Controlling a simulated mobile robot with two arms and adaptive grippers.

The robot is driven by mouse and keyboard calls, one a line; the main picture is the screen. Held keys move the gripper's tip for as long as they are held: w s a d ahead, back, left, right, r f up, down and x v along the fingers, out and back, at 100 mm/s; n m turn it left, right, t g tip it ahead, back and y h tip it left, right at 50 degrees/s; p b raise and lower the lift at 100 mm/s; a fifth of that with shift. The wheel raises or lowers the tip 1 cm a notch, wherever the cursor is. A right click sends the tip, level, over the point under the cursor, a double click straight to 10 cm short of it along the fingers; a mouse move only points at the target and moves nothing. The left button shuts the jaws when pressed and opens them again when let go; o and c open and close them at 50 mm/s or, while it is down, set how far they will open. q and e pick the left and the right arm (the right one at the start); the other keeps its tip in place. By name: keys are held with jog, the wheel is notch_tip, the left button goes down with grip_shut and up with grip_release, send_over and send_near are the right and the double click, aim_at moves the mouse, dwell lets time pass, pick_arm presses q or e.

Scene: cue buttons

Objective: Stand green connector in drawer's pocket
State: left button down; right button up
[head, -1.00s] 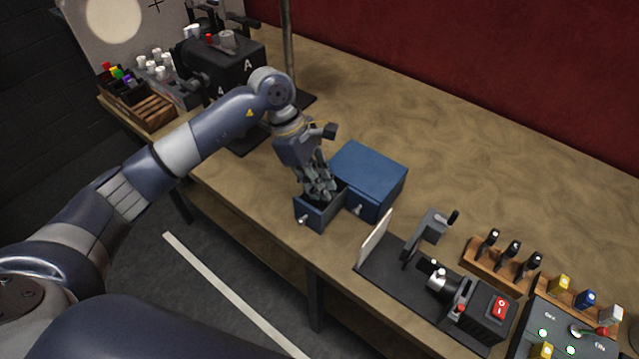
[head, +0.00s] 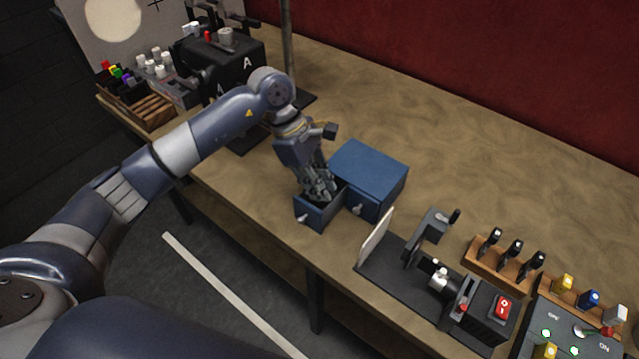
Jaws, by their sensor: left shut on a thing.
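The small blue drawer (head: 317,214) is pulled out from the front of a blue cabinet (head: 370,172). My left gripper (head: 322,193) points down into the open drawer. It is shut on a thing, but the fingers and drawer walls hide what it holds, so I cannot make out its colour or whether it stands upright. The drawer's pocket is hidden too. A small green piece (head: 118,73) shows among coloured ones in the wooden rack at the far left; I cannot tell if it is a connector. My right gripper is out of view.
A wooden rack (head: 152,111) and a black block marked A (head: 240,72) stand at the back left. A black fixture with a white plate (head: 376,238) stands just right of the drawer. A switch box (head: 570,333) is at the lower right. The table behind the cabinet is clear.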

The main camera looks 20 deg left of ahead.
pick_arm(q)
jog(key=shift+f+b, duration=0.35)
jog(key=shift+b, duration=0.05)
dwell(0.6)
jog(key=c, duration=1.5)
grip_release()
jog(key=shift+o, duration=0.2)
jog(key=shift+o, duration=0.9)
jog(key=shift+r+p, duration=1.4)
jog(key=shift+r, duration=2.15)
jog(key=shift+s+f, duration=0.1)
